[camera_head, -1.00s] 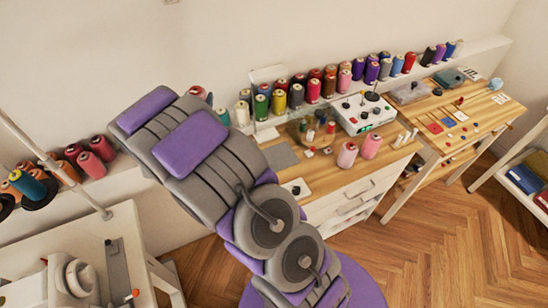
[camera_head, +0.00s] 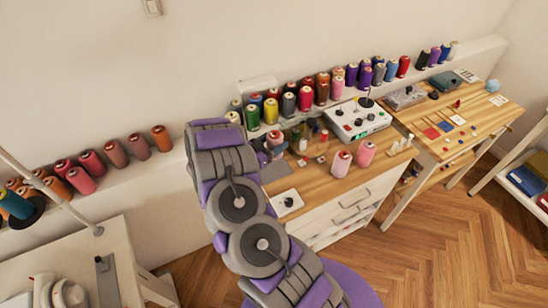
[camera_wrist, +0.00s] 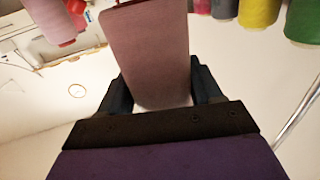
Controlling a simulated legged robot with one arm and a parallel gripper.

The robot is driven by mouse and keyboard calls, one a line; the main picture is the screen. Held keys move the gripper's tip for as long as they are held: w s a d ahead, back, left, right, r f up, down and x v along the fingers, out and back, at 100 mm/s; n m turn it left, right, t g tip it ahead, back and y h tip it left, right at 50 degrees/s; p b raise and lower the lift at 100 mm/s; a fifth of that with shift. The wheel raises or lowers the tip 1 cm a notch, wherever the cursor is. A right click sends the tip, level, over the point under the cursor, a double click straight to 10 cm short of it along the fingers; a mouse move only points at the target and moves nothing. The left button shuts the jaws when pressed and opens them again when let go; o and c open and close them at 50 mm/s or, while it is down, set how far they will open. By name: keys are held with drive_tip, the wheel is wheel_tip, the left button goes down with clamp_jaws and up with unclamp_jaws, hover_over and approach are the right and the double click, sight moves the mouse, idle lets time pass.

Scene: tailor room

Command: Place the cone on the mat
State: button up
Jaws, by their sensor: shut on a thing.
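In the wrist view my gripper (camera_wrist: 160,84) is shut on a dull pinkish-brown thread cone (camera_wrist: 147,50), with one dark finger on each side of it. A grey mat (camera_head: 275,171) lies flat on the desk's left part, partly hidden by my arm.
Two pink cones (camera_head: 366,154) stand on the desk (camera_head: 325,184), near a white control box (camera_head: 357,119). Several coloured cones line the wall ledge behind, and reddish ones stand at left (camera_head: 92,163). A white card with a black knob (camera_head: 288,200) lies near the front edge.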

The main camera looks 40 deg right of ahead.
drive_tip(key=a+f, duration=0.2)
drive_tip(key=f, duration=0.1)
drive_tip(key=shift+a+f+b, duration=0.1)
drive_tip(key=shift+a+b, duration=0.15)
drive_tip(key=shift+b, duration=0.05)
drive_tip(key=f, duration=0.1)
drive_tip(key=d+f, duration=0.1)
drive_tip(key=f, duration=0.1)
drive_tip(key=shift+f+b, duration=0.1)
drive_tip(key=shift+b, duration=0.25)
drive_tip(key=shift+d, duration=0.35)
drive_tip(key=o, duration=0.8)
drive_tip(key=shift+c, duration=0.2)
drive_tip(key=o, duration=0.4)
drive_tip(key=shift+a, duration=0.65)
